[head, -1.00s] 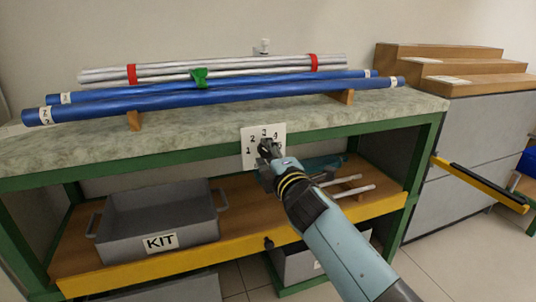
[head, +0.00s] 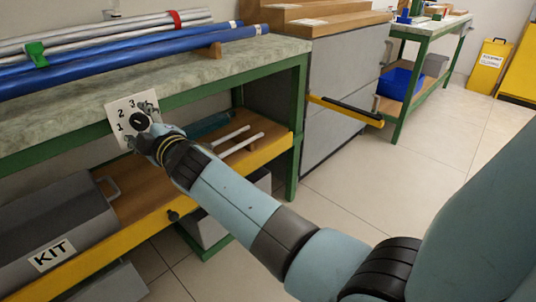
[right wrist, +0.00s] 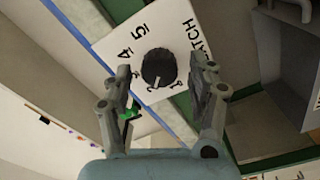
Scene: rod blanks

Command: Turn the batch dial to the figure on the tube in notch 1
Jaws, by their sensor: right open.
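The batch dial is a black knob (head: 139,120) on a white card (head: 118,107) at the bench's front edge. Figures 1, 2 and 3 show in the head view. In the right wrist view, the knob (right wrist: 158,68) sits amid figures including 4 and 5; I cannot tell which one it points to. My right gripper (head: 141,125) is open, its fingers on either side of the knob; contact cannot be told. It also shows in the right wrist view (right wrist: 162,98). Blue tubes (head: 130,51) lie on the bench; their end labels are out of view. My left gripper is not in view.
Silver tubes (head: 120,32) lie behind the blue ones, by a green clip (head: 36,54). A grey KIT bin (head: 60,225) stands on the shelf below. A grey cabinet with a yellow rail (head: 345,111) stands right of the bench. Open floor lies to the right.

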